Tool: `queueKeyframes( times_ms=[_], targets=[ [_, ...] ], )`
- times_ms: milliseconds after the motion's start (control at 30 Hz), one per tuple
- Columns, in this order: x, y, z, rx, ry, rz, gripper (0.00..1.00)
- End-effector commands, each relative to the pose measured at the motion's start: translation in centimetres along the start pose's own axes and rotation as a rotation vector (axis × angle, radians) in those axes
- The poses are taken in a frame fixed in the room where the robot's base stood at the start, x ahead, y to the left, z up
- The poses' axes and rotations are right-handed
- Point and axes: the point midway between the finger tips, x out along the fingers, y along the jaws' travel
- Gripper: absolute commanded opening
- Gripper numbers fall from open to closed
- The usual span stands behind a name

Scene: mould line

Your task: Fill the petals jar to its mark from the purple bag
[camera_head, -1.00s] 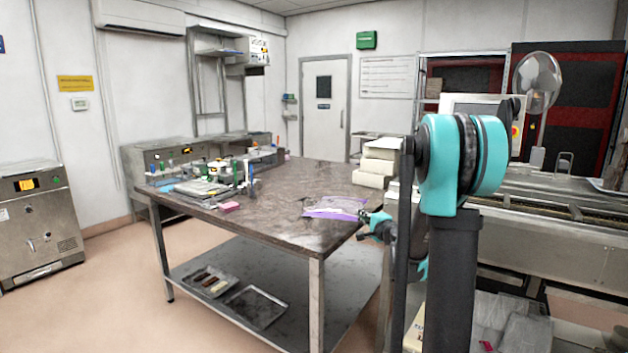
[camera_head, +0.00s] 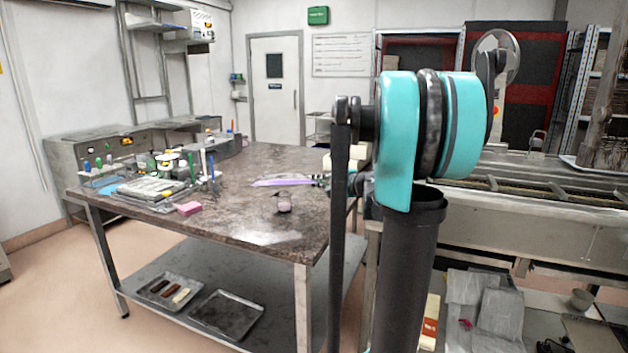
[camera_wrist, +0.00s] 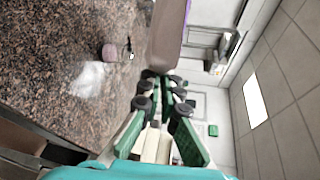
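The purple bag (camera_head: 285,182) stretches left from my gripper (camera_head: 322,181) over the tabletop, seen nearly edge-on in the head view. In the wrist view my gripper (camera_wrist: 162,78) is shut on the near end of the bag (camera_wrist: 169,42), which shows brownish with a purple edge. A small jar (camera_head: 283,203) with a pinkish lower part stands on the table, just below the bag in the head view. The jar also shows in the wrist view (camera_wrist: 115,52), beside the bag and apart from it. Its mark and exact fill level cannot be made out.
The stone-topped table (camera_head: 235,222) has bare room around the jar. A pink block (camera_head: 189,208), a tray (camera_head: 152,189) and small bottles crowd its left side. Pale blocks (camera_head: 342,158) stand behind my arm. A conveyor-like machine (camera_head: 520,220) is at the right.

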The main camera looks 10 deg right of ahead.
Motion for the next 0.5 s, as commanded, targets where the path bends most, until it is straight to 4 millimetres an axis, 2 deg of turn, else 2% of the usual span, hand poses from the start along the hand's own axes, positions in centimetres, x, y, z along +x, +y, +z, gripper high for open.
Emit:
queueKeyframes(
  times_ms=[500],
  targets=[
    [1.0,-1.6,-0.7,0.124,0.002,0.162,0.0]
  ],
)
